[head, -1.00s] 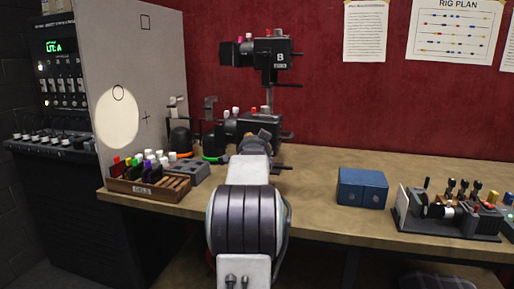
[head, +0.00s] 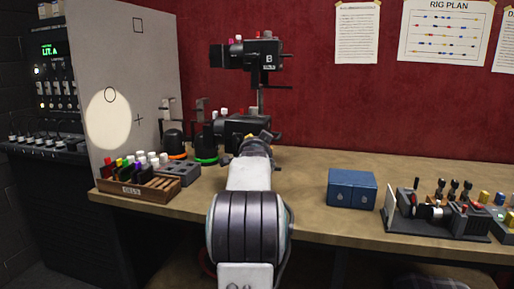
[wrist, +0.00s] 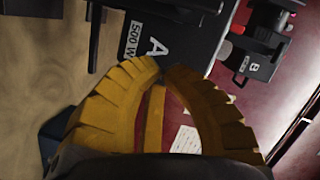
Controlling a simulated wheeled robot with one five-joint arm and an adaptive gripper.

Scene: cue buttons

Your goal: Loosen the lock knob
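My gripper (wrist: 162,66) shows in the wrist view with yellow ribbed fingers curved in until their tips nearly meet; I see nothing held between them. In the head view, its tip (head: 262,137) is in front of the lower black lamp A (head: 236,126) and hides part of it. Lamp A's face, marked "A 500 W" (wrist: 150,35), lies just beyond the fingertips in the wrist view. Lamp B (head: 258,54) is above, with a dark bar handle (head: 278,87) below it. I cannot tell which part is the lock knob.
A gel rack (head: 140,189) and a grey panel with a bright spot (head: 108,120) stand to the left. A blue box (head: 351,187) and a switch unit (head: 437,212) are on the bench to the right. The bench between lamp and box is clear.

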